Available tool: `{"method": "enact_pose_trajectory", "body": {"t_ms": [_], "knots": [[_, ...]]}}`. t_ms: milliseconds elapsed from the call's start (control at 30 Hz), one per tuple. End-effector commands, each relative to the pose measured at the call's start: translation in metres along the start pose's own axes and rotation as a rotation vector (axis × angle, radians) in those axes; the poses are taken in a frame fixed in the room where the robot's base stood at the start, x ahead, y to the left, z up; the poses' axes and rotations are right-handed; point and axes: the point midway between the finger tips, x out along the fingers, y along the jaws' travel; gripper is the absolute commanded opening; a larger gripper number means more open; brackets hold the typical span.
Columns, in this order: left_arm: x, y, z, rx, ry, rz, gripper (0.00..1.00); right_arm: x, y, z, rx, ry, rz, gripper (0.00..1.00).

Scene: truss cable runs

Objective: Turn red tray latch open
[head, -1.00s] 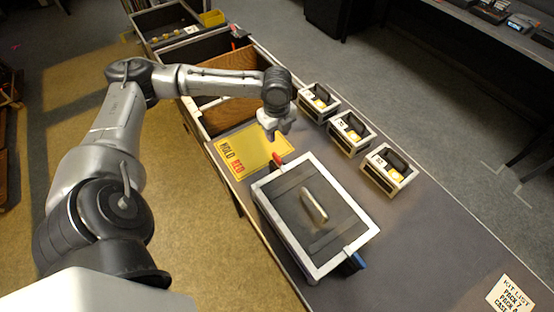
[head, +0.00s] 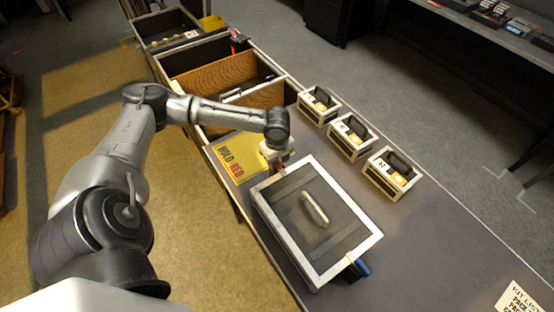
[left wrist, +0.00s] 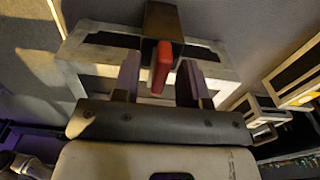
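The red latch (left wrist: 162,68) stands out from the near end of the tray in the left wrist view. In the head view only a bit of it shows below my left gripper (head: 277,160). The tray (head: 264,207) is a dark-topped box with a white rim and a bar handle, resting on the bench. In the left wrist view my left gripper's two fingers stand on either side of the red latch, with a gap showing on each side. The left gripper is open around the latch. My right gripper is not in view.
A blue latch (head: 360,267) sits at the tray's opposite end. A yellow sign (head: 240,155) reading "HOLD RED" lies beside the tray. Several small white-framed boxes (head: 350,134) line the bench's right side. Open wooden bins (head: 222,72) stand behind.

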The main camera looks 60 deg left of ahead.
Motion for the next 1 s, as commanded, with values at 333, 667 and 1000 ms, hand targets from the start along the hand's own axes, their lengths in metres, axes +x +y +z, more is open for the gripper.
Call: {"method": "enact_pose_trajectory", "body": {"t_ms": [333, 667, 1000], "knots": [[0.0006, 0.0001, -0.0001, 0.000, 0.000, 0.001, 0.32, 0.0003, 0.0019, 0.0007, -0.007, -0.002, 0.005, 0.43], [0.0005, 0.0002, -0.0001, 0.000, 0.000, 0.001, 0.00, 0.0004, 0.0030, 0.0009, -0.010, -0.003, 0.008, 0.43], [-0.0029, 0.0004, -0.0003, -0.025, 0.001, 0.002, 0.00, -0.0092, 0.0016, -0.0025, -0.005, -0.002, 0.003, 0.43]]}}
